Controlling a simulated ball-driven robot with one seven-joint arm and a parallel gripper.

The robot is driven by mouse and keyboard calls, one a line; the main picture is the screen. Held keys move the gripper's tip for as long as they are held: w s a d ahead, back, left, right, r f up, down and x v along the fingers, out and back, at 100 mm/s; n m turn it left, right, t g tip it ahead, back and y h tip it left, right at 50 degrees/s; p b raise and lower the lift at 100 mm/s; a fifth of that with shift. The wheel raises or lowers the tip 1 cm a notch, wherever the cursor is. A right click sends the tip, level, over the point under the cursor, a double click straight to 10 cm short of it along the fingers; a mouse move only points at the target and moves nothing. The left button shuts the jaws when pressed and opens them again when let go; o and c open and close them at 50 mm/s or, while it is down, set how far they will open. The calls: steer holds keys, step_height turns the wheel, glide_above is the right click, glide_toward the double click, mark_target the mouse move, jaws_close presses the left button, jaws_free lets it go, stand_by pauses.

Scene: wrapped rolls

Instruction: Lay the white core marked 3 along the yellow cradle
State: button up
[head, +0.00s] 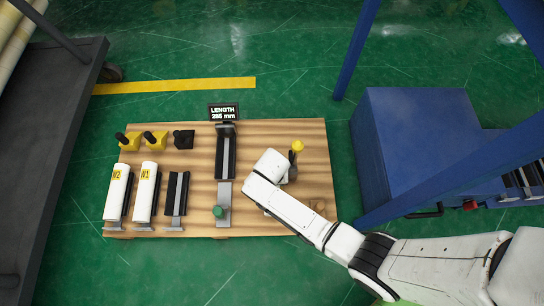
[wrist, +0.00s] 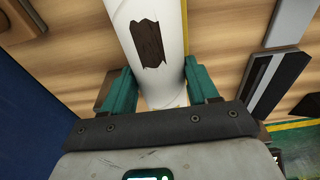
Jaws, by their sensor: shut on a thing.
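My gripper (wrist: 158,78) has its teal fingers on either side of a white core (wrist: 120,12) and is shut on it. The core has a torn dark brown patch; no number shows on it. In the head view my arm's white end hides the fingers and the core, over the right part of the board. No yellow cradle is clearly seen. Two yellow pieces with black knobs (head: 130,143) (head: 157,141) stand at the board's upper left. A yellow-topped dark post (head: 298,146) stands just right of my arm's end.
On the wooden board (head: 265,135), white rolls marked W2 (head: 116,195) and W1 (head: 145,195) lie left of an empty black cradle (head: 177,193). A length gauge (head: 226,150) with a green knob (head: 219,211) reads 285 mm. A blue cabinet (head: 415,135) stands right.

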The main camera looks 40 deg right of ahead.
steer(key=shift+f, duration=0.4)
steer(key=o, duration=1.1)
steer(key=r+p, duration=0.2)
steer(key=r, duration=0.2)
steer(key=r+p, duration=0.2)
steer(key=r, duration=0.2)
steer(key=s+a+r+p, duration=0.1)
steer(key=r+p, duration=0.1)
steer(key=r, duration=0.2)
steer(key=shift+s+r+p, duration=0.1)
steer(key=shift+r+p, duration=0.25)
steer(key=shift+p, duration=0.05)
steer(key=shift+d, duration=0.15)
steer(key=s+d+r+n, duration=0.2)
steer(key=s+r, duration=0.3)
steer(key=s+d+r+n, duration=0.2)
steer(key=s+d+r, duration=0.1)
steer(key=s+r, duration=0.2)
steer(key=s+d+r+n, duration=0.2)
steer(key=s+d+r, duration=0.1)
steer(key=s+r, duration=0.2)
steer(key=shift+s+d+r+n+y, duration=0.1)
steer(key=shift+d+r+n+y, duration=0.1)
steer(key=shift+r, duration=0.15)
steer(key=shift+s+d+r+n+y, duration=0.1)
steer(key=shift+r+n, duration=0.1)
steer(key=shift+r, duration=0.1)
